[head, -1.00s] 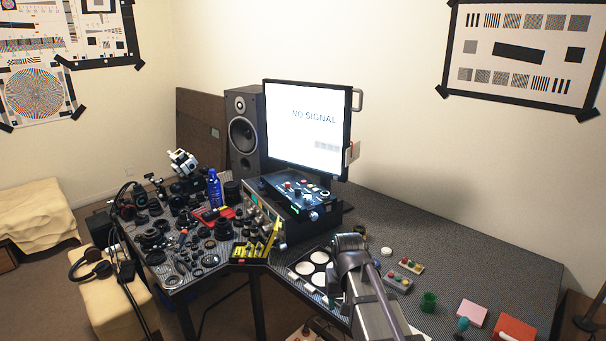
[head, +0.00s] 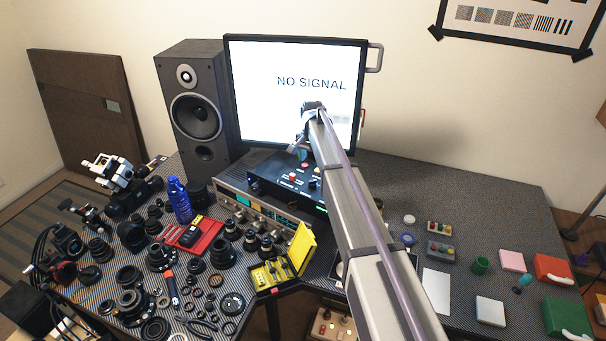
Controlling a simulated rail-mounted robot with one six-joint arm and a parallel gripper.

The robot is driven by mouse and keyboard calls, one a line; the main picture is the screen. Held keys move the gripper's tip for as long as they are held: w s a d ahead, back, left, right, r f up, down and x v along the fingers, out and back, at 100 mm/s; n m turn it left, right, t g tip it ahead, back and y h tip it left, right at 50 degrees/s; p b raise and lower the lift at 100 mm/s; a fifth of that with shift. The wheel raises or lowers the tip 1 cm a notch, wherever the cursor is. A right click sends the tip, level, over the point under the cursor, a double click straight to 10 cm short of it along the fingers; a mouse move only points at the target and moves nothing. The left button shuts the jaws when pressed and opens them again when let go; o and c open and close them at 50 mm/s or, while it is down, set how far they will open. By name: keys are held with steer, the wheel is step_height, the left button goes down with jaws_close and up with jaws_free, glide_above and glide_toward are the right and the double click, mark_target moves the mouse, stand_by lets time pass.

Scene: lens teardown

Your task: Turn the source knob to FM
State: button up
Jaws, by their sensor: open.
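A silver-fronted receiver (head: 240,205) with a lit dial and several knobs sits on the desk, below and left of my gripper. I cannot tell which of its knobs is the source knob, and no FM label is readable. My gripper (head: 298,150) is open and appears empty, raised in front of the monitor and above the black control box. It is apart from the receiver's front. My arm hides the right part of the desk behind it.
A black control box (head: 284,176) with coloured buttons sits on the receiver. A monitor (head: 270,92) reads NO SIGNAL, with a speaker (head: 190,118) to its left. Several lenses and an open yellow case (head: 302,247) crowd the desk before the receiver.

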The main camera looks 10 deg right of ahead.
mark_target(313, 181)
steer(key=f+b, duration=1.1)
steer(key=shift+s+d, duration=0.3)
steer(key=shift+r, duration=0.15)
steer(key=shift+r, duration=0.1)
steer(key=shift+c, duration=0.3)
steer(key=c, duration=0.9)
steer(key=shift+o, duration=0.2)
